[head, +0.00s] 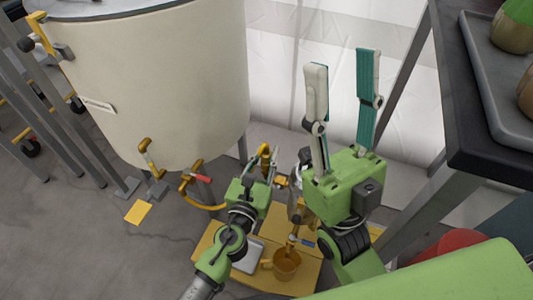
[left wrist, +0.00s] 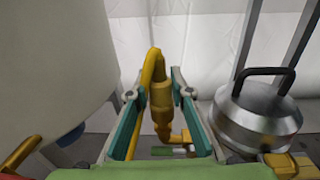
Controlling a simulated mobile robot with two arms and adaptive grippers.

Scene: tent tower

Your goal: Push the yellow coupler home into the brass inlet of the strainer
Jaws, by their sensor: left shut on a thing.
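The yellow coupler (left wrist: 161,103) stands upright between the fingers of my left gripper (left wrist: 160,100), with a yellow hose bending over its top. In the head view my left gripper (head: 263,163) is shut on the coupler (head: 264,153), beside the big cream tank. The strainer (left wrist: 257,115) is a steel pot with a black handle, to the right of the fingers. A brass fitting (left wrist: 280,160) shows low at its front; whether the coupler touches the inlet I cannot tell. My right gripper (head: 342,65) is open, empty and pointing up; it partly hides the strainer in the head view.
The cream tank (head: 150,80) fills the left, with a red-handled valve (head: 200,178) low on it. A dark table (head: 470,130) stands at the right.

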